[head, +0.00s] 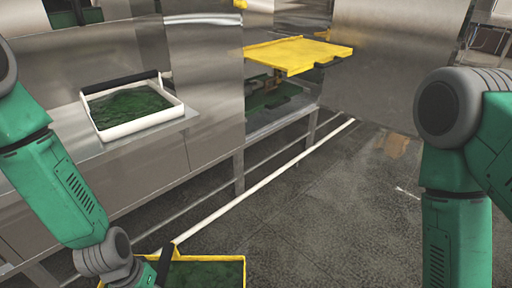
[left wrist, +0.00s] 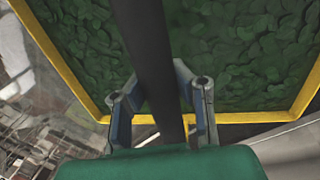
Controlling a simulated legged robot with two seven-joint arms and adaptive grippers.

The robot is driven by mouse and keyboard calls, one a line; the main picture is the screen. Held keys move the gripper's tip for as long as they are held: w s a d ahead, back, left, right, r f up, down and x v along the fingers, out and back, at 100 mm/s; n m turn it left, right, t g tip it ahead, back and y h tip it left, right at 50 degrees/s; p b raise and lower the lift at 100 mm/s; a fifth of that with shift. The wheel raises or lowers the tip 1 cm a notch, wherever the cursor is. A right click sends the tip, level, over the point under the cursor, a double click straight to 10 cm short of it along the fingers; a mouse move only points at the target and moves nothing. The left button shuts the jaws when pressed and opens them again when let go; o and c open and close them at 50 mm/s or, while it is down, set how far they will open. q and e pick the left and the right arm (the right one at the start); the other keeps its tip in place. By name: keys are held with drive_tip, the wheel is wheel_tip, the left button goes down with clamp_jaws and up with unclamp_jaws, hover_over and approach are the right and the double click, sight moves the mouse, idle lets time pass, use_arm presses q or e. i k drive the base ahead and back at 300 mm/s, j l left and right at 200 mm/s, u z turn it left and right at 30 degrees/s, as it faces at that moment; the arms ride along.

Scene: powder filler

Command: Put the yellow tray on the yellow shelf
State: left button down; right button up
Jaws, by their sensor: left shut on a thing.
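The yellow tray (head: 243,262) is at the bottom of the head view, cut off by the lower edge, with green contents inside its yellow rim. Its rim also shows in the left wrist view (left wrist: 62,82). My left gripper (left wrist: 162,112) is shut on the tray's black handle bar (left wrist: 146,45); in the head view the gripper is at the tray's left side and mostly cut off. The yellow shelf (head: 298,54) juts out from the steel machine at upper middle, with its top bare. It is farther away and to the right of the tray. My right gripper is out of view.
A white tray (head: 137,124) with green contents and a black handle sits on the steel counter (head: 150,152) at left. A steel cabinet wall (head: 205,85) stands between it and the shelf. A white pipe (head: 270,180) runs low along the machine. The grey floor (head: 330,220) is mostly clear.

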sight(297, 50)
drive_tip(key=i+l+z, duration=0.25)
drive_tip(key=i+z, duration=0.15)
drive_tip(key=i, duration=0.2)
drive_tip(key=i+z, duration=0.4)
drive_tip(key=i, duration=0.25)
